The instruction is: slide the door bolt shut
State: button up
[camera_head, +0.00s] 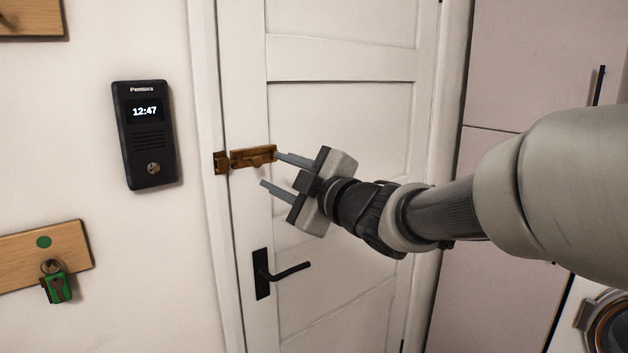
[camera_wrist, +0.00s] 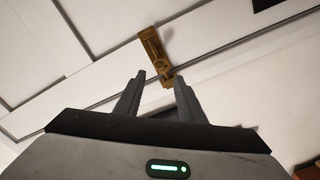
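The brass door bolt (camera_head: 253,157) is mounted on the white door (camera_head: 340,120), above the black handle. Its small catch (camera_head: 221,162) is on the frame to the left, and a narrow gap shows between the two. A round knob shows on the bolt in the wrist view (camera_wrist: 155,45). My gripper (camera_head: 270,170) is open and empty in front of the door. In the head view its upper finger overlaps the bolt's right end and its lower finger is below the bolt. In the wrist view the bolt lies just beyond the fingertips. I cannot tell whether a finger touches it.
A black door handle (camera_head: 283,272) sits below the gripper. A black intercom (camera_head: 144,135) hangs on the wall to the left, above a wooden key board (camera_head: 75,245) with a green-tagged key (camera_head: 56,286). A pale cabinet (camera_head: 520,70) stands at right.

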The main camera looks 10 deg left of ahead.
jog(key=v, duration=0.6)
jog(key=d+r+m+t+h+p, duration=0.2)
jog(key=d+m+h+p, duration=0.5)
jog(key=d+m+h, duration=0.9)
jog(key=s+d+f+m+g+y+p, duration=0.1)
jog(key=s+d+f+m+g+p, duration=0.2)
jog(key=s+d, duration=0.75)
jog(key=s+f+m+g, duration=0.1)
jog(key=s+f+g, duration=0.1)
jog(key=s, duration=0.3)
jog(key=s+f+m+g+y+p, duration=0.1)
jog(key=s+f+g, duration=0.2)
jog(key=s, duration=0.2)
jog(key=shift+d+f, duration=0.3)
jog(key=shift+d, duration=0.1)
